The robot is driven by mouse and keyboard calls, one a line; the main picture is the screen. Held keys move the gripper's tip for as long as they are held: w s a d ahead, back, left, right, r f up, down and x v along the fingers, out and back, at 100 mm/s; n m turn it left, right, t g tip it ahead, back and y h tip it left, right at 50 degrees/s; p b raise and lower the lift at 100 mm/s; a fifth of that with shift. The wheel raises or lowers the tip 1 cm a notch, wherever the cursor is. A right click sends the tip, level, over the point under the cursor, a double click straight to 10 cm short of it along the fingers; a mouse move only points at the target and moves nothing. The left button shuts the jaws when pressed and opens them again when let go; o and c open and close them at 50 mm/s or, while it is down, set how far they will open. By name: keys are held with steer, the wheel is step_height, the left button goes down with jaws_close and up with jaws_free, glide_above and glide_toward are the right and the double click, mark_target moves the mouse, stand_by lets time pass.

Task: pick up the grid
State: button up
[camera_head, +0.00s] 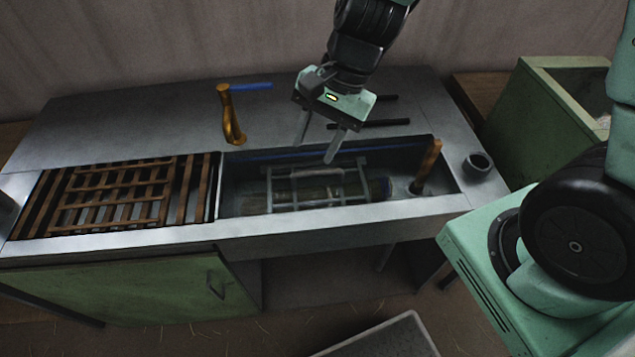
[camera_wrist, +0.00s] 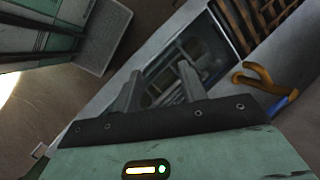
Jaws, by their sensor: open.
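A grey metal grid with a raised handle bar (camera_head: 316,172) lies inside the open basin (camera_head: 238,212) of the metal counter. It also shows, partly hidden by the fingers, in the wrist view (camera_wrist: 196,48). A brown slatted wooden grid (camera_head: 115,195) lies over the left part of the counter. My gripper (camera_head: 316,152) is open and empty, pointing down above the basin and apart from the metal grid. In the wrist view its two fingers (camera_wrist: 162,68) stand apart in front of the basin.
A golden faucet (camera_head: 231,115) stands behind the basin, and a brown upright post (camera_head: 427,167) stands at its right end. A small dark cup (camera_head: 477,165) sits at the counter's right. Dark bars (camera_head: 370,123) lie behind the basin. A green bin (camera_head: 540,115) is at right.

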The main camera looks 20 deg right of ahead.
mark_target(319, 170)
steer(key=w+d+f+m+t, duration=0.2)
steer(key=w+d+f+m, duration=0.7)
steer(key=m, duration=0.3)
steer(key=b+x, duration=0.3)
steer(key=x, duration=0.6)
steer(key=shift+s+d+f, duration=0.1)
steer(key=shift+s+f, duration=0.1)
steer(key=shift+s+b+x, duration=0.2)
steer(key=shift+b+x, duration=0.85)
steer(key=shift+x, duration=2.05)
steer(key=shift+r, duration=0.1)
steer(key=shift+f+b, duration=0.3)
steer(key=shift+b, duration=0.15)
jaws_close()
